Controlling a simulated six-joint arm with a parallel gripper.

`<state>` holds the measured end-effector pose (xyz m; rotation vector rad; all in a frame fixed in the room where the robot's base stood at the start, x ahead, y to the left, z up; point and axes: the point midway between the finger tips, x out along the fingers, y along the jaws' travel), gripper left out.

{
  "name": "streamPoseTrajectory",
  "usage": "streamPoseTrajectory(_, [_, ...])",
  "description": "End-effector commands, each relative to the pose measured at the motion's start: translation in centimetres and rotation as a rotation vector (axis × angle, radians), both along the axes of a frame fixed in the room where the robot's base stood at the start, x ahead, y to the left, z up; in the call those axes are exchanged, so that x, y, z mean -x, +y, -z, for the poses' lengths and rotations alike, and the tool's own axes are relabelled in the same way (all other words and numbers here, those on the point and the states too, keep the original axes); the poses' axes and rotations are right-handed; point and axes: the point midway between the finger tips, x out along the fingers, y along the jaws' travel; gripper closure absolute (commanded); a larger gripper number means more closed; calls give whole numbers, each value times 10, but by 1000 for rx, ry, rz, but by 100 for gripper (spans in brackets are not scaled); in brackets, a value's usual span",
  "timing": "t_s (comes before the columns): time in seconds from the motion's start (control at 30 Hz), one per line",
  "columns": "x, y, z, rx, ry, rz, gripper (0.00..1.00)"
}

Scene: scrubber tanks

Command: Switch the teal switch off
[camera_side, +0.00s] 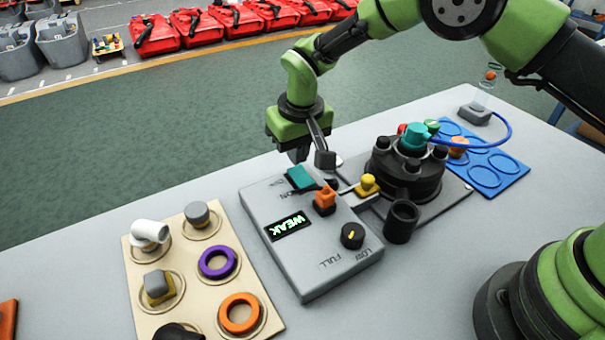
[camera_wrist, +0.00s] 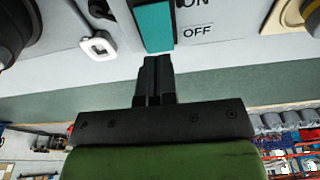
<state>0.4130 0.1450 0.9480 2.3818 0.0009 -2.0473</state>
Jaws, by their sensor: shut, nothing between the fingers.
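The teal switch (camera_side: 300,178) is a rocker at the back edge of a grey control box (camera_side: 340,262). In the wrist view the teal switch (camera_wrist: 154,27) stands beside the printed words ON and OFF. My gripper (camera_side: 299,156) is shut and empty, just behind and above the switch in the side view. In the wrist view the fingertips of my gripper (camera_wrist: 154,60) are at the near end of the switch, by the OFF side. I cannot tell whether they touch it. A display (camera_side: 290,226) on the box reads WEAK.
An orange switch (camera_side: 325,201) and a black knob (camera_side: 352,235) marked LOW and FULL are on the box. A dark turret (camera_side: 405,172) and yellow valve (camera_side: 367,185) stand right. A beige board (camera_side: 211,287) with rings and fittings lies left.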

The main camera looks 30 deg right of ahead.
Motion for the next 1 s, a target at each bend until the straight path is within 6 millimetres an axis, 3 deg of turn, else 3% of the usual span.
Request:
streamPoseTrajectory(0.5, [0, 0, -41, 0, -1, 1, 100])
streamPoseTrajectory(1.0, [0, 0, -45, -1, 0, 2, 100])
